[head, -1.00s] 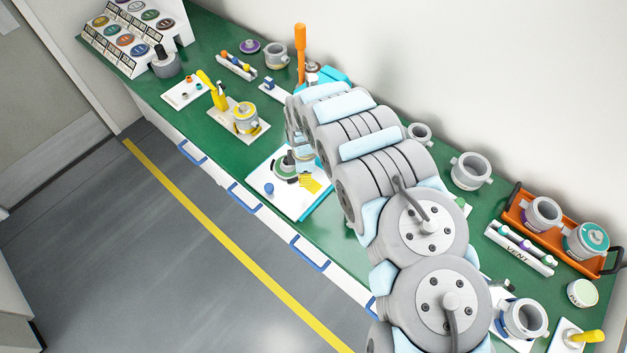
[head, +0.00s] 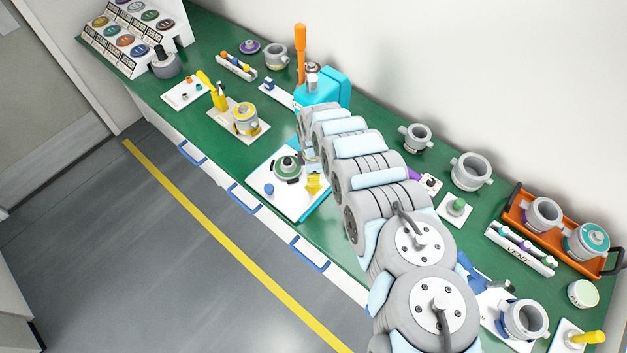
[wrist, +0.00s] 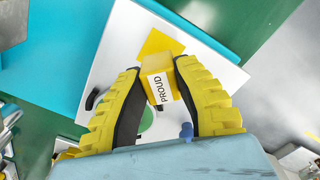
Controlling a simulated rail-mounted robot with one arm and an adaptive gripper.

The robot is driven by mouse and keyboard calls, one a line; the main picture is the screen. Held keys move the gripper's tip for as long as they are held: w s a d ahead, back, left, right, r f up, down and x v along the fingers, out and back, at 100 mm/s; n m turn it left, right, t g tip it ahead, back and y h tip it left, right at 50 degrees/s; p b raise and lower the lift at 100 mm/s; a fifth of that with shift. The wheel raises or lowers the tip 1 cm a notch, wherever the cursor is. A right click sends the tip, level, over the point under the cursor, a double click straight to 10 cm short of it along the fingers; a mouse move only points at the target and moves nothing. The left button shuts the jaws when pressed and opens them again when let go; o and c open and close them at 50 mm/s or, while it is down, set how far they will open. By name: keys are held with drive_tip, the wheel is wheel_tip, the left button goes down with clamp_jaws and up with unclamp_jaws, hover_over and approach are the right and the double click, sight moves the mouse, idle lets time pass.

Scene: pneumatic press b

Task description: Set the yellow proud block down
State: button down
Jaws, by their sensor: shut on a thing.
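The yellow proud block (wrist: 158,85), with a white label reading PROUD, is between the fingertips of my gripper (wrist: 157,70) in the wrist view. My gripper is shut on it. Just beyond it lies a flat yellow patch (wrist: 160,43) on the white board (wrist: 118,45), and the block overlaps its edge in this view. I cannot tell whether the block touches the board. In the head view, yellow (head: 314,184) shows below my wrist at the right part of the white board; my arm hides most of the gripper there.
A grey-green round part (head: 287,167) and a blue knob (head: 268,189) are on the same board, left of my gripper. A cyan press body (head: 318,93) with an orange lever (head: 300,48) stands behind. The grey floor (head: 180,265) in front is clear.

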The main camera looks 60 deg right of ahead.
drive_tip(key=shift+w+a+f, duration=0.1)
drive_tip(key=shift+w+f, duration=0.05)
drive_tip(key=shift+f, duration=1.3)
drive_tip(key=shift+f+b, duration=0.2)
drive_tip(key=shift+b, duration=0.15)
drive_tip(key=c, duration=0.9)
unclamp_jaws()
drive_tip(key=shift+r, duration=0.15)
